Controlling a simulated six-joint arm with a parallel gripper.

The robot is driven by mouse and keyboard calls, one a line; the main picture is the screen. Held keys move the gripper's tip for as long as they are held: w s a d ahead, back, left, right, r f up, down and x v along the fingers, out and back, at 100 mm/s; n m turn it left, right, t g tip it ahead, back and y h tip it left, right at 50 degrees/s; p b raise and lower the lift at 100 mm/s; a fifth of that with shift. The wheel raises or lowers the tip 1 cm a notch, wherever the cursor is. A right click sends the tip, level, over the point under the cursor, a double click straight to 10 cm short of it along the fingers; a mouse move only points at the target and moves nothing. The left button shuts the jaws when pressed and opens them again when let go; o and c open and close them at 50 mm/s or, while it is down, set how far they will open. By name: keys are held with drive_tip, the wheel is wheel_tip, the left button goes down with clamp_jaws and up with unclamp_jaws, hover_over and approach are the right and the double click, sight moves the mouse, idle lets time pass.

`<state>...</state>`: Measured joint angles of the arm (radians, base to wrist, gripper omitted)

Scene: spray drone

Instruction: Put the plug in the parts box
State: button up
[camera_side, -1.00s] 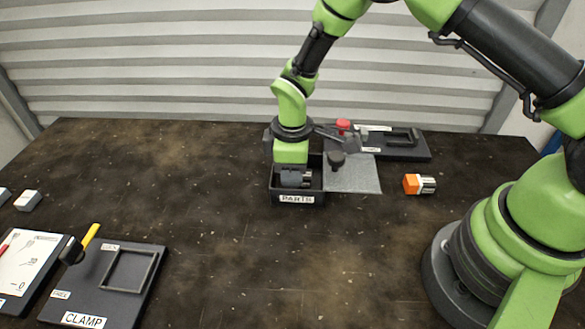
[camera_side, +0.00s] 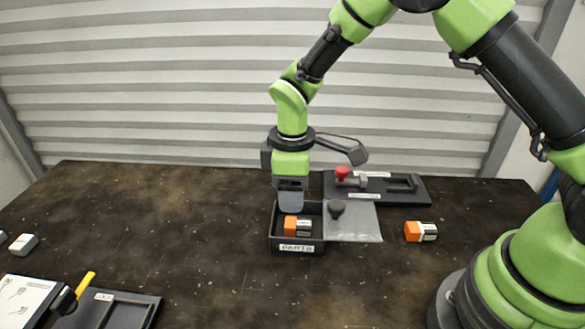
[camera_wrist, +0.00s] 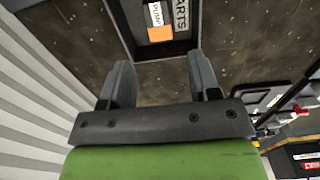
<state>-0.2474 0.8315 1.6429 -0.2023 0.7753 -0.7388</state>
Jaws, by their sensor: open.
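An orange, white and dark block-shaped plug (camera_side: 297,225) lies inside the black parts box (camera_side: 297,249), toward its front. In the wrist view its orange end (camera_wrist: 160,34) and a white PUMP label show inside the box (camera_wrist: 181,48). My gripper (camera_side: 290,206) points down just above the box, behind and above the plug, and is apart from it. In the wrist view my gripper (camera_wrist: 161,78) has its two fingers spread with nothing between them. A similar orange and white block (camera_side: 420,231) lies on the table to the right.
A grey plate (camera_side: 355,224) with a dark knob (camera_side: 336,208) adjoins the box's right side. Behind it is a black fixture (camera_side: 405,195) with a red knob (camera_side: 342,172). A clamp board (camera_side: 115,312) lies front left. The middle table is clear.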

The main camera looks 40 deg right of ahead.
wheel_tip(320, 180, up, 5)
drive_tip(key=shift+f, duration=0.1)
drive_tip(key=s+d+r+m+t+y, duration=0.1)
drive_tip(key=s+d+r+m+t, duration=0.2)
drive_tip(key=r, duration=0.4)
drive_tip(key=s+d+r+m+t, duration=0.1)
drive_tip(key=s+r+m, duration=0.3)
drive_tip(key=s+r, duration=0.25)
drive_tip(key=s+d+r+m+t+y, duration=0.1)
drive_tip(key=s+d+r+m+t, duration=0.1)
drive_tip(key=s+m, duration=0.4)
drive_tip(key=shift+s+r+t, duration=0.6)
drive_tip(key=shift+s, duration=1.5)
